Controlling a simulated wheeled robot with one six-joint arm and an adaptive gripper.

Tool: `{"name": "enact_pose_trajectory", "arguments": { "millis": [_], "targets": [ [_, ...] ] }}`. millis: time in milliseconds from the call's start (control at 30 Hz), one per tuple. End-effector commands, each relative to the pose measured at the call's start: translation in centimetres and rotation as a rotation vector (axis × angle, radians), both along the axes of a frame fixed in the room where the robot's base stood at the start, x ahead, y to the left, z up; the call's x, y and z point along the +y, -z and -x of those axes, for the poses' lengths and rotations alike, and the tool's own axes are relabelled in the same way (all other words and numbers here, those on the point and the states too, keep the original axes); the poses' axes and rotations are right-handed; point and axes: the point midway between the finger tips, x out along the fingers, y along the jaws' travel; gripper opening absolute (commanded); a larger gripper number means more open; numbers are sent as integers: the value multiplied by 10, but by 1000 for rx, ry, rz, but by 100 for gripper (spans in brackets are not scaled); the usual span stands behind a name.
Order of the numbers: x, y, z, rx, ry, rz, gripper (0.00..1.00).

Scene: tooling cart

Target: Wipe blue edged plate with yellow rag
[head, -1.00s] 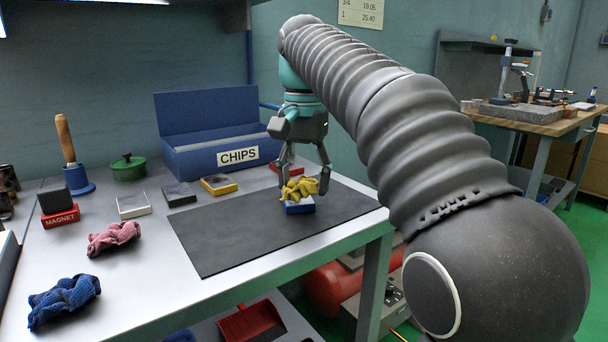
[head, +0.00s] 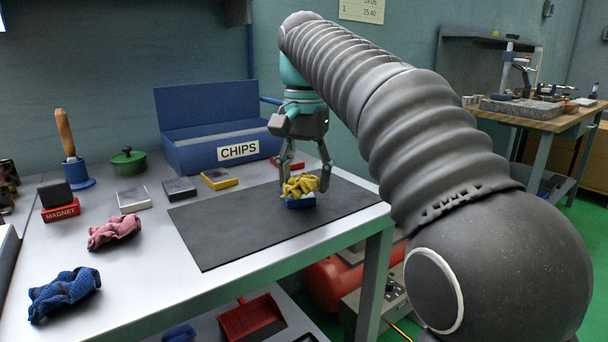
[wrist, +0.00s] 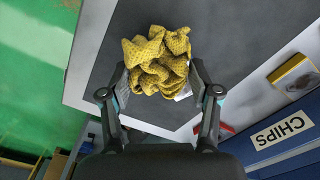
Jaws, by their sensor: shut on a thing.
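The yellow rag (head: 301,184) is crumpled between the fingers of my gripper (head: 306,190), which is shut on it. The rag lies on top of the blue edged plate (head: 300,202), a small block on the dark mat (head: 228,232). Most of the plate's top is hidden under the rag. In the wrist view the rag (wrist: 157,62) bulges out beyond my gripper's fingertips (wrist: 158,80), and a pale bit of the plate (wrist: 183,92) shows at its edge.
Behind the mat stands the open blue CHIPS box (head: 205,150). Yellow (head: 219,179), dark (head: 179,189) and white (head: 133,199) edged plates lie to the left. A pink rag (head: 114,231) and a blue rag (head: 64,293) lie at left. The mat's left part is clear.

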Motion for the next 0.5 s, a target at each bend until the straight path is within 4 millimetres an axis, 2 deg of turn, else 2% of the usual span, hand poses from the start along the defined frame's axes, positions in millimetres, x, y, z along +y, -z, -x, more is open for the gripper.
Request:
{"name": "enact_pose_trajectory", "arguments": {
  "millis": [500],
  "targets": [
    [0, 10, 0, 0, 0, 0, 49]
  ]
}}
